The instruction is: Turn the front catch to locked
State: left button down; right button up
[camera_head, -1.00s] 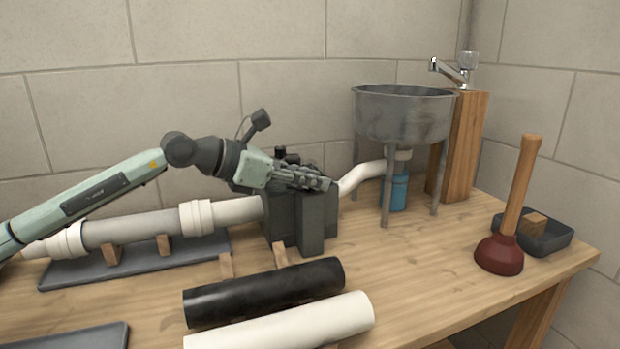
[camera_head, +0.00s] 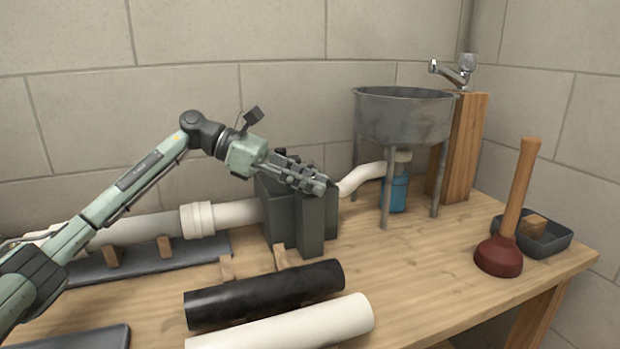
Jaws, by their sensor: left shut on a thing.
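A dark grey block-shaped housing (camera_head: 283,224) stands on the bench, with a white pipe entering from the left and another leaving on the right. My left gripper (camera_head: 318,184) is at the top front of this housing, angled down to the right. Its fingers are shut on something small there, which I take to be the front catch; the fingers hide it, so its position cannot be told. A small dark knob (camera_head: 281,152) shows behind the gripper at the top of the housing. My right gripper is not in view.
A black pipe (camera_head: 265,293) and a white pipe (camera_head: 290,325) lie in front of the housing. A metal basin on legs (camera_head: 403,118), a blue cup (camera_head: 396,193), a plunger (camera_head: 500,255) and a grey tray (camera_head: 555,243) stand to the right. Bare bench (camera_head: 420,265) lies between.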

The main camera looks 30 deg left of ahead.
pick_arm(q)
jog(key=shift+m+g+h, duration=0.5)
jog(key=shift+m+g, duration=1.2)
jog(key=shift+g, duration=0.5)
jog(key=c, duration=1.3)
grip_release()
jog(key=v, duration=1.1)
jog(key=shift+r, duration=0.15)
jog(key=shift+s+a+r, duration=0.1)
jog(key=shift+a, duration=0.35)
